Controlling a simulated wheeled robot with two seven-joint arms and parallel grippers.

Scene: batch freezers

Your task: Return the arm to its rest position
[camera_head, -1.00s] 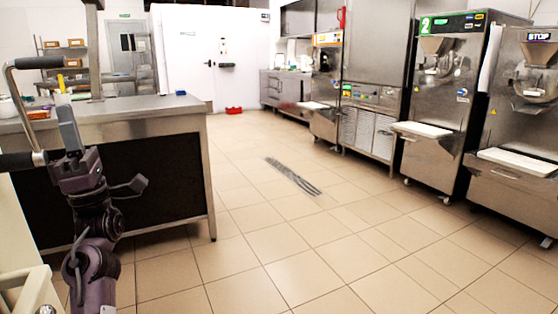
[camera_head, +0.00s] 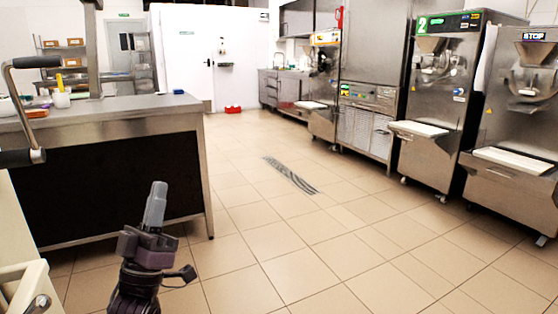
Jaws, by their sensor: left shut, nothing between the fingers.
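My left gripper (camera_head: 156,203) is in the lower left of the head view, pointing up, with its grey fingers together and nothing between them. It stands in front of the dark side panel of the steel counter (camera_head: 140,107), below the level of the counter top. My left arm's purple and black wrist shows below it at the bottom edge. My right gripper is not in view.
The steel counter at left carries a white cup (camera_head: 61,98) and small containers. A black-handled bar (camera_head: 22,110) and a cream frame (camera_head: 20,280) are at the left edge. Freezer machines (camera_head: 440,105) line the right. The tiled floor (camera_head: 290,230) between is clear, with a drain grate (camera_head: 290,175).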

